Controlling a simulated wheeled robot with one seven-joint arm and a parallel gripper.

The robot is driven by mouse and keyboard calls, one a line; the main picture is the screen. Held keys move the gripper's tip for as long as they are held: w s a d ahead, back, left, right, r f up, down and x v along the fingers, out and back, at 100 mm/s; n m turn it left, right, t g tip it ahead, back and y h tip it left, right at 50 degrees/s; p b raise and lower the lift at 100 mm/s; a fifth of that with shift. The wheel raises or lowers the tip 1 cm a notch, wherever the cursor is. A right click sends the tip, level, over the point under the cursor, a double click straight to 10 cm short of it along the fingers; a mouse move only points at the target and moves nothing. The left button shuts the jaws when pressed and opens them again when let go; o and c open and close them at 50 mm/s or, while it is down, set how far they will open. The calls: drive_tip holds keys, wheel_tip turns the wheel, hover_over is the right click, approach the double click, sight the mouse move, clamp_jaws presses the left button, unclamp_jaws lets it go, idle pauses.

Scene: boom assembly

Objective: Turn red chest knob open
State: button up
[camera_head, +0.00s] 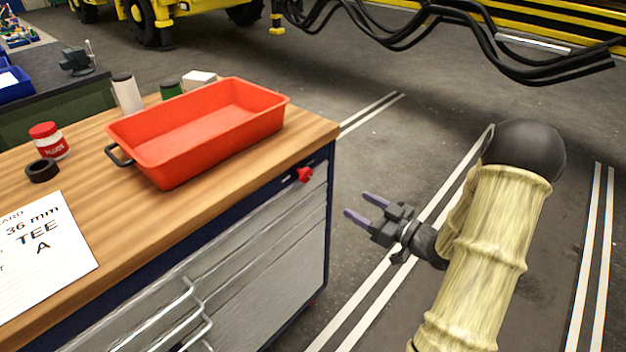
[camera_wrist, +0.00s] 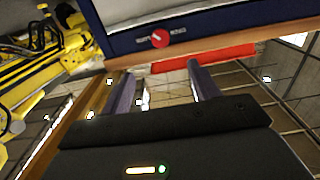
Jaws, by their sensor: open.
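The red knob (camera_head: 304,175) sits on the upper right corner of the chest's drawer front, just under the wooden top. The chest (camera_head: 262,262) has grey drawers in a dark blue frame. The knob also shows in the wrist view (camera_wrist: 159,38), on a dark blue strip with small unreadable lettering beside it. My gripper (camera_head: 361,206) is open and empty, to the right of the knob and apart from it, with its two purple fingers pointing towards the chest. In the wrist view my gripper's fingers (camera_wrist: 160,82) are spread below the knob.
An orange-red tray (camera_head: 205,130) stands on the wooden top, with a red-and-white can (camera_head: 48,141), a black ring (camera_head: 42,170) and a printed sheet (camera_head: 45,245) to its left. Drawer handles (camera_head: 185,312) stick out at the front. Black hoses (camera_head: 455,30) hang at the upper right.

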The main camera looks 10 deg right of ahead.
sight(308, 177)
drive_tip(key=p+x, duration=0.1)
drive_tip(key=x, duration=1.5)
drive_tip(key=shift+w+a, duration=0.1)
drive_tip(key=shift+f, duration=0.1)
drive_tip(key=c, duration=1)
drive_tip(key=shift+o, duration=0.2)
